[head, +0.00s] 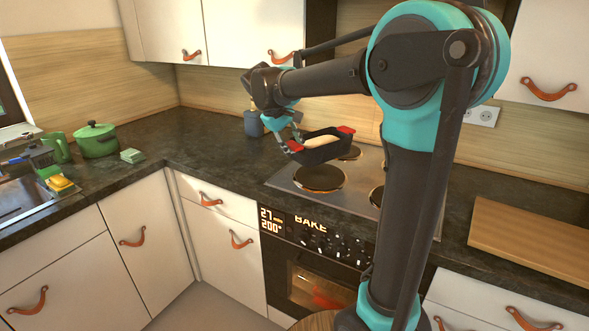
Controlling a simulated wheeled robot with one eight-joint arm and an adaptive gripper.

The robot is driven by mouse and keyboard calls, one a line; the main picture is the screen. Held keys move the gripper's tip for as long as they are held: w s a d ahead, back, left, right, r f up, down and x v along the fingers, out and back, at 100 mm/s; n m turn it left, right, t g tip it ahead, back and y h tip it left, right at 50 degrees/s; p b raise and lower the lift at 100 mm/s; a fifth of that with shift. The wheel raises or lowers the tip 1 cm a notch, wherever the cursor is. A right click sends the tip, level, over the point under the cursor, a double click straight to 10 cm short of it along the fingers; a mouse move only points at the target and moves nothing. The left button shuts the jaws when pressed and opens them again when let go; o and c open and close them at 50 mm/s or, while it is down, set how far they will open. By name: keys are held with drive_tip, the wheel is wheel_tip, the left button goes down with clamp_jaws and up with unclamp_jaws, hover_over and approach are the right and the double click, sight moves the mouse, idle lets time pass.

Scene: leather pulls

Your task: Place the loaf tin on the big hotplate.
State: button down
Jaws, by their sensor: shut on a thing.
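The loaf tin (322,153) is dark with red end handles and a pale loaf or dough inside. My gripper (291,143) is shut on the tin near its left red handle. The tin hangs roughly level above the back left part of the hob (283,182). The front left hotplate (320,180) looks the largest in view and is bare, in front of and below the tin. A back hotplate (351,153) shows partly behind the tin. Another hotplate (376,196) at the right is partly hidden by my arm.
An oven (310,275) with a lit display sits under the hob. A wooden board (535,237) lies on the right counter. A blue-grey pot (253,124) stands behind my gripper. A green pot (96,140) and a sink (30,190) are at left. The counter left of the hob is clear.

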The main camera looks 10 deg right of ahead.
drive_tip(key=shift+f, duration=3.8)
drive_tip(key=c, duration=1.1)
unclamp_jaws()
drive_tip(key=v, duration=1.2)
